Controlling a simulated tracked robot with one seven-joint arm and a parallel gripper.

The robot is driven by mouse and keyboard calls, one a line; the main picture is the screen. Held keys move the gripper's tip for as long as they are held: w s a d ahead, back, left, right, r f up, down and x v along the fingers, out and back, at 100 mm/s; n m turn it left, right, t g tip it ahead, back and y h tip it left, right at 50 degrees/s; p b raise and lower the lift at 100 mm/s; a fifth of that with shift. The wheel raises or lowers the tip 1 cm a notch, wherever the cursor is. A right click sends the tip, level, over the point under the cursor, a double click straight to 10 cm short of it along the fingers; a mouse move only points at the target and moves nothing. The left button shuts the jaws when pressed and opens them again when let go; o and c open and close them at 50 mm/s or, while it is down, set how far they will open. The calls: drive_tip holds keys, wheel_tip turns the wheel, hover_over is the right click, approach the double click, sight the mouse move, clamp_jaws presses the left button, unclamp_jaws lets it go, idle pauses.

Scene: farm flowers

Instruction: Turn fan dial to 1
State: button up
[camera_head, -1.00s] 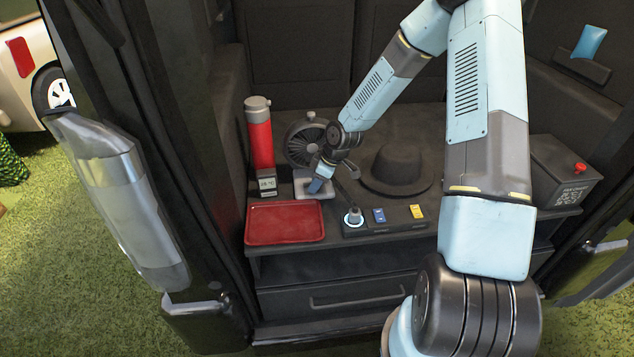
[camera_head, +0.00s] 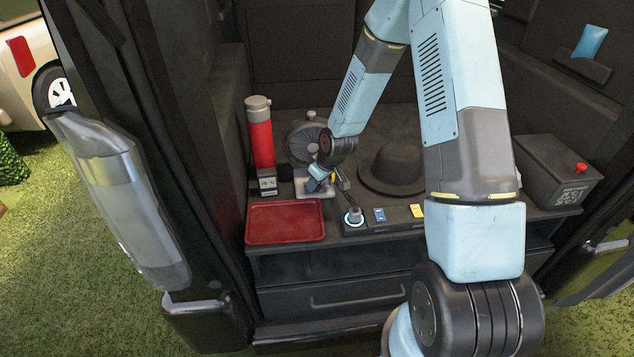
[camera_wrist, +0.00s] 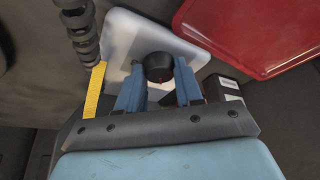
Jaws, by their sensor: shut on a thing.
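The dark round fan (camera_head: 303,140) stands on a pale base (camera_head: 303,189) near the back left of the shelf. The base fills the upper middle of the wrist view (camera_wrist: 125,32). The black fan dial (camera_wrist: 158,67) sits on that base, between the two blue fingers of my gripper (camera_wrist: 159,84). My gripper is shut on the dial from both sides. In the head view my gripper (camera_head: 319,184) is over the front of the base, and my wrist hides the dial and part of the fan. The dial's number marks cannot be read.
A red tray (camera_head: 285,238) lies in front of the fan. A red flask (camera_head: 262,143) and a small display (camera_head: 268,183) stand to the left. A switch panel (camera_head: 390,227), a dark hat (camera_head: 393,165) and a box with a red button (camera_head: 556,175) are to the right.

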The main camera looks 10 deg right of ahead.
drive_tip(key=shift+m+h, duration=0.4)
drive_tip(key=shift+m, duration=0.7)
drive_tip(key=o, duration=1)
drive_tip(key=v, duration=1.3)
drive_tip(key=shift+s+r, duration=0.3)
drive_tip(key=shift+s, duration=0.05)
